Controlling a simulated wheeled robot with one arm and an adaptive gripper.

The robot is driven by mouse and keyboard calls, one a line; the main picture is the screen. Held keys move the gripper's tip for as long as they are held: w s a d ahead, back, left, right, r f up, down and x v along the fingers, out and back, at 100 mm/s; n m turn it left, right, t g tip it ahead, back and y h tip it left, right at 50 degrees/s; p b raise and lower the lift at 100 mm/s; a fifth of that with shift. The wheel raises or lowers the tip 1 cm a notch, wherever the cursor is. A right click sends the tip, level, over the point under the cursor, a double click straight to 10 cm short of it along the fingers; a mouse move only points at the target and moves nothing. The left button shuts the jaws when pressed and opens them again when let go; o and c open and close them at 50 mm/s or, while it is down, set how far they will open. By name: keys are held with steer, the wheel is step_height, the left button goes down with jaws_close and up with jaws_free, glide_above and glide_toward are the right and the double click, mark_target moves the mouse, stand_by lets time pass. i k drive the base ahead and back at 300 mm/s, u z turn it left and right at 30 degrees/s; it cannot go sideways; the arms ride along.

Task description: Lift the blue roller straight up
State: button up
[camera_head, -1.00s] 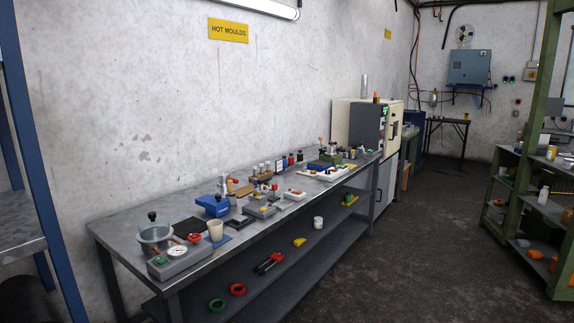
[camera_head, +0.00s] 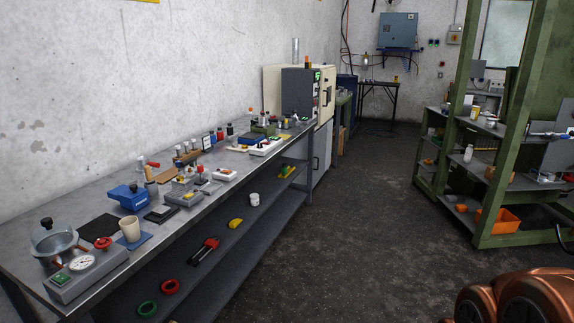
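I cannot make out a blue roller for certain. A blue device (camera_head: 129,196) with a grey base sits on the long metal workbench (camera_head: 30,240) at the left, behind a beige cup (camera_head: 130,229). Small blue and red upright items (camera_head: 217,133) stand farther along the bench and are too small to identify. My gripper is not in view, so its state is hidden.
The lower shelf (camera_head: 235,262) holds coloured rings and tools. Green shelving (camera_head: 500,210) stands right. The dark floor (camera_head: 355,220) between is clear.

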mark_target(213, 135)
steer(key=i, duration=6.05)
steer(key=u, duration=4.15)
steer(key=i, duration=0.5)
steer(key=z, duration=0.05)
